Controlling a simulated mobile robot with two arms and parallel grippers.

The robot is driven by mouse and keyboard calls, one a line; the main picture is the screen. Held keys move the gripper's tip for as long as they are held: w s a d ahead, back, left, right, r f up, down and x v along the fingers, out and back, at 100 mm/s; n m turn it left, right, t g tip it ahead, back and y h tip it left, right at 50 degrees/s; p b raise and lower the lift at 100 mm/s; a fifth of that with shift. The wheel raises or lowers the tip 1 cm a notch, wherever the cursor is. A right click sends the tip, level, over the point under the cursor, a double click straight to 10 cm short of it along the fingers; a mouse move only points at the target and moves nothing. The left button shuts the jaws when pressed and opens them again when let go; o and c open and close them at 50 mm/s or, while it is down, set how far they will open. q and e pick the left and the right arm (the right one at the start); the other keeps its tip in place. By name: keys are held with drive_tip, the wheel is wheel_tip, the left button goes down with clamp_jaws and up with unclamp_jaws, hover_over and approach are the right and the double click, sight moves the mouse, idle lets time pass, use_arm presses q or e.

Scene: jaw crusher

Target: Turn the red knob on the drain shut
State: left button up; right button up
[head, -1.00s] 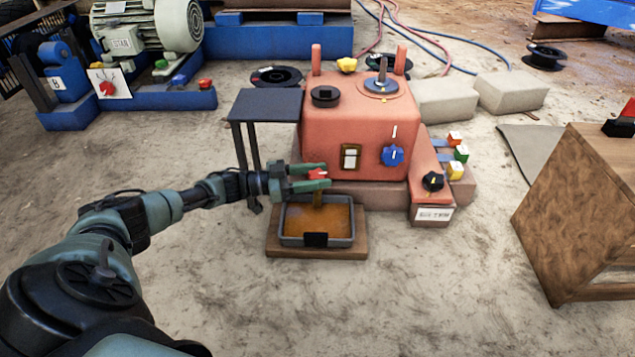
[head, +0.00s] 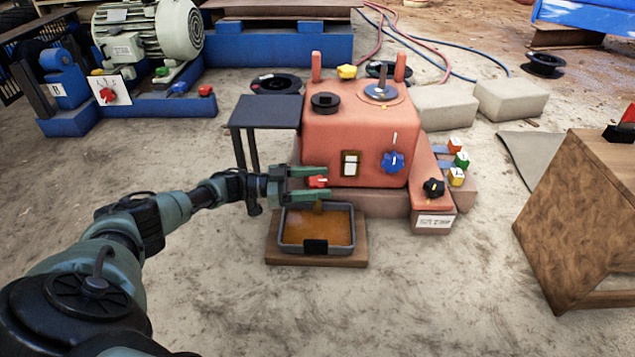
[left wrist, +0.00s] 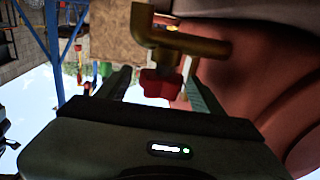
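The red knob (head: 318,182) is on the drain, low on the front of the red machine housing (head: 357,125). In the left wrist view the knob (left wrist: 161,84) sits below a brass drain pipe (left wrist: 178,40). My left gripper (head: 322,184) is open, with one finger on each side of the knob. A gap shows between knob and fingers, so it is not clamped. Brown liquid (head: 318,207) shows under the drain, above a grey tray (head: 283,242) holding brown liquid. The gripper partly hides the drain in the head view. My right gripper is out of view.
A dark raised plate on legs (head: 266,111) stands just left of the housing, close to my left wrist. A blue knob (head: 392,161) and a black knob (head: 433,187) are to the right. A wooden crate (head: 575,215) stands far right. The ground in front is clear.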

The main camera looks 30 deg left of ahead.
use_arm(q)
drive_tip(key=p+v, duration=0.2)
drive_tip(key=v, duration=0.5)
drive_tip(key=shift+s+a, duration=0.25)
drive_tip(key=shift+a, duration=0.1)
